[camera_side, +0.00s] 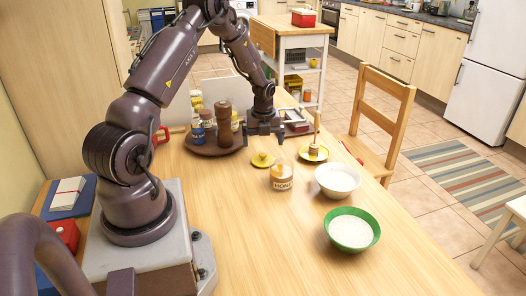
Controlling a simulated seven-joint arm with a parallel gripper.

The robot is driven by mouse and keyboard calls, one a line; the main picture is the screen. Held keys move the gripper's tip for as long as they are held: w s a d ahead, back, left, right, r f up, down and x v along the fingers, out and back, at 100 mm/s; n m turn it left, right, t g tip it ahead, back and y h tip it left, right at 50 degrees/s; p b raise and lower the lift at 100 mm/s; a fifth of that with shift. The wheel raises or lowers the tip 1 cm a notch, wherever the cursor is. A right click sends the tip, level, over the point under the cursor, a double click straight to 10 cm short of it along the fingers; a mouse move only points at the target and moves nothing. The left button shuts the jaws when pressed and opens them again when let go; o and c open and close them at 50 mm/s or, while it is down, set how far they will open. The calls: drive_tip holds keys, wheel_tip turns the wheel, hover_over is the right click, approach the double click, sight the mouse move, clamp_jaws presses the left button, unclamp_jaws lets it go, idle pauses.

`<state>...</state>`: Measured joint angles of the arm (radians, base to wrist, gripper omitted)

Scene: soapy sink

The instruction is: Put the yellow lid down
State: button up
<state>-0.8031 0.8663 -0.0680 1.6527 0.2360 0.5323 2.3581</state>
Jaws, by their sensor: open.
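A yellow lid (263,160) with a small knob lies on the wooden table, behind and a little left of the honey jar. The jar (281,178) is labelled honey; something yellow shows at its top. My gripper (265,141) points down just behind and above the lid in the picture. It is open and nothing shows between its fingers. The gap between gripper and lid is hard to judge.
A yellow saucer (322,156) holds an upright wooden dipper (316,130). A white bowl (338,181) and a green bowl (351,230) stand to the right. A brown round tray (213,149) with a pepper mill and jars is left. The front table is clear.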

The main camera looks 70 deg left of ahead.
drive_tip(key=d+r+n+t, duration=0.1)
drive_tip(key=d+r+n, duration=0.3)
drive_tip(key=d+r, duration=0.55)
drive_tip(key=d+r+n+t, duration=0.1)
drive_tip(key=d+r+n, duration=0.3)
drive_tip(key=d+r, duration=0.55)
drive_tip(key=s+d+r+n+t+h, duration=0.1)
drive_tip(key=s+d+r+n+t, duration=0.2)
drive_tip(key=s+d+r+n, duration=0.6)
drive_tip(key=s+d+n, duration=0.3)
drive_tip(key=s+d, duration=0.1)
drive_tip(key=shift+s+d+r+n, duration=0.15)
drive_tip(key=shift+d+n, duration=0.05)
drive_tip(key=shift+n, duration=0.1)
